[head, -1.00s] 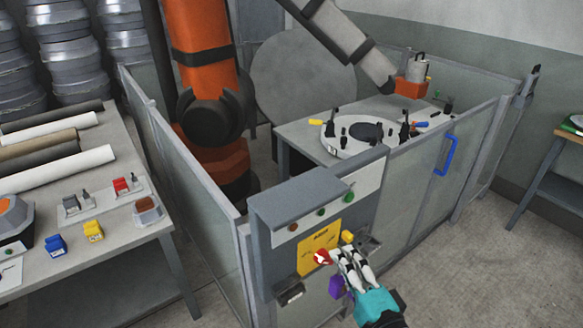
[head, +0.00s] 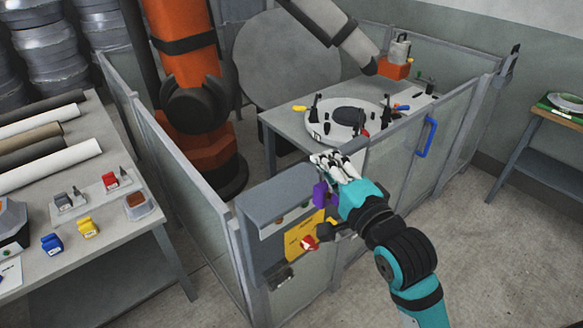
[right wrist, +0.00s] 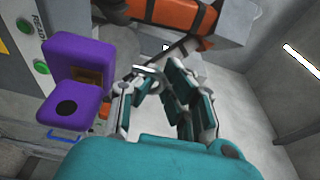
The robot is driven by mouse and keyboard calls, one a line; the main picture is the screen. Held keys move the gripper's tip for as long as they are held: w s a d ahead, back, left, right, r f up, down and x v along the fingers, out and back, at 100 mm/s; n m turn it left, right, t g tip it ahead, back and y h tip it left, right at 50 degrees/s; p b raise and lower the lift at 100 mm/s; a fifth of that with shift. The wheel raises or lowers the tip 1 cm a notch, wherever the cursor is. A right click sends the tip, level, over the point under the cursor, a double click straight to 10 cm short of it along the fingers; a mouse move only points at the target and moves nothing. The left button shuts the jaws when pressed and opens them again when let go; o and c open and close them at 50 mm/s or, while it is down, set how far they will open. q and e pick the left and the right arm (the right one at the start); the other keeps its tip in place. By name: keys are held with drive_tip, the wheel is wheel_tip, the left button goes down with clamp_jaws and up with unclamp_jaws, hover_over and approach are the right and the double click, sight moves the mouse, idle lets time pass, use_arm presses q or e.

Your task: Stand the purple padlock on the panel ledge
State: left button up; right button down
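The purple padlock (head: 320,193) is at the fingers of my right gripper (head: 336,163), above the front of the control panel. In the right wrist view the padlock (right wrist: 72,85) is large at the left, its body beside the left finger. My left gripper is not in view.
A red padlock (head: 309,243) hangs on the panel front by the yellow plate (head: 296,238). Fence panels (head: 168,165) surround the orange robot (head: 190,95) and mould table. A bench (head: 115,222) at left holds blue and yellow padlocks. The panel top looks clear.

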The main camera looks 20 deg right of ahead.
drive_tip(key=b, duration=0.1)
drive_tip(key=w+b, duration=0.1)
drive_tip(key=shift+a+f+b, duration=0.15)
drive_tip(key=shift+a+b, duration=0.1)
drive_tip(key=shift+b, duration=0.1)
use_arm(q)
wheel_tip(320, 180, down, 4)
use_arm(e)
drive_tip(key=w+f+p, duration=0.1)
drive_tip(key=w, duration=0.2)
drive_tip(key=w+a+f+p, duration=0.1)
drive_tip(key=w, duration=0.3)
drive_tip(key=w+a+f+p, duration=0.1)
drive_tip(key=w+f, duration=0.1)
drive_tip(key=w, duration=0.1)
drive_tip(key=shift+w+p, duration=0.2)
drive_tip(key=shift+p, duration=0.15)
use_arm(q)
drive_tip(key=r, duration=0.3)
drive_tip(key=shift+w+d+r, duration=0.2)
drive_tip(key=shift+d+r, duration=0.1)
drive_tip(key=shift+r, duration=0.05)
use_arm(e)
drive_tip(key=shift+f, duration=0.1)
